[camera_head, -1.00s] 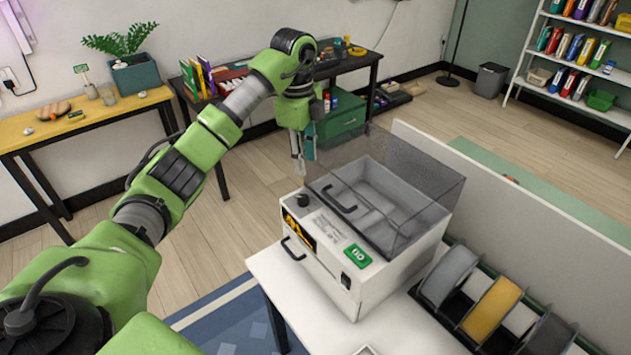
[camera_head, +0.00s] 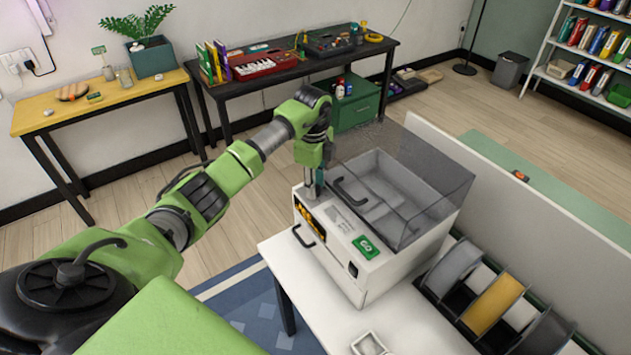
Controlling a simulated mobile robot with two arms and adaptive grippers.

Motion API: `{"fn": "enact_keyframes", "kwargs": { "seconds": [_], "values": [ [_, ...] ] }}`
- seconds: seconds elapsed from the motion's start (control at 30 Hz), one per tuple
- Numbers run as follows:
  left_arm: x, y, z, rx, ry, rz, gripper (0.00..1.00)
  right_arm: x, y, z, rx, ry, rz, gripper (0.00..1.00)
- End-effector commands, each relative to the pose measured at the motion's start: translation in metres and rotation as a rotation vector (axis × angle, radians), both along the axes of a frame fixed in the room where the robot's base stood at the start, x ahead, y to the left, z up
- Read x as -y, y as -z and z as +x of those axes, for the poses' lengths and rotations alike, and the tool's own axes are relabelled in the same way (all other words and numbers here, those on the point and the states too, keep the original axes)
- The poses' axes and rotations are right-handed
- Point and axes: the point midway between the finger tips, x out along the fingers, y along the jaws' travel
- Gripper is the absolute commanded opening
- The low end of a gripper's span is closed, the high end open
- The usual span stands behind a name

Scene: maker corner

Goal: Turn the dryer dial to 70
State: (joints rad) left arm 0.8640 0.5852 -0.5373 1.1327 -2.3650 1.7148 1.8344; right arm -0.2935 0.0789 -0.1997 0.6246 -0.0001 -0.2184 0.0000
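The dryer (camera_head: 393,256) is a white box with a clear, smoky lid (camera_head: 436,190) on the white table. Its front top edge carries a dark display with orange marks (camera_head: 311,219) and a green label (camera_head: 366,247). My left gripper (camera_head: 312,190) points down at the left corner of the dryer's top panel, where the dark dial showed before. The dial is now hidden behind the gripper. The fingers look close together, but whether they hold the dial is too small to tell. My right gripper is out of view.
A rack of filament spools (camera_head: 494,303) stands right of the dryer, beside a white partition (camera_head: 540,215). A small white square item (camera_head: 369,343) lies at the table's front. A black bench (camera_head: 290,77) and yellow-topped table (camera_head: 98,100) stand behind.

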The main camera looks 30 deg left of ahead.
Motion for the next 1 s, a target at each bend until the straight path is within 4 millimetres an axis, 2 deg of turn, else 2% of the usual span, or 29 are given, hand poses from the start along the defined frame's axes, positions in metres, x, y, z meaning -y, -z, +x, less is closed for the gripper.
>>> {"fn": "enact_keyframes", "kwargs": {
  "seconds": [0.3, 0.33, 0.4, 0.43, 0.77, 1.0],
  "values": [
    [0.000, 0.003, 0.000, 0.001, 0.001, 0.000, 0.30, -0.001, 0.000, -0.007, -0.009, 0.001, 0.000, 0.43],
    [0.000, 0.003, 0.000, 0.001, 0.001, 0.000, 0.24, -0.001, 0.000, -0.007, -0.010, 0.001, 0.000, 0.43],
    [0.000, 0.003, 0.000, 0.001, 0.001, 0.000, 0.06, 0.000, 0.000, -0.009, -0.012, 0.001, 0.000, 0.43],
    [0.000, 0.003, 0.000, 0.001, 0.001, 0.000, 0.01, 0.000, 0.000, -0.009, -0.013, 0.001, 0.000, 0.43],
    [-0.001, 0.003, 0.000, 0.001, 0.025, 0.001, 0.01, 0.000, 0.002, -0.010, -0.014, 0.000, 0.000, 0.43],
    [-0.001, 0.004, 0.001, 0.003, 0.139, 0.002, 0.01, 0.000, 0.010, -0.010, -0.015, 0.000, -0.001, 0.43]
  ]
}}
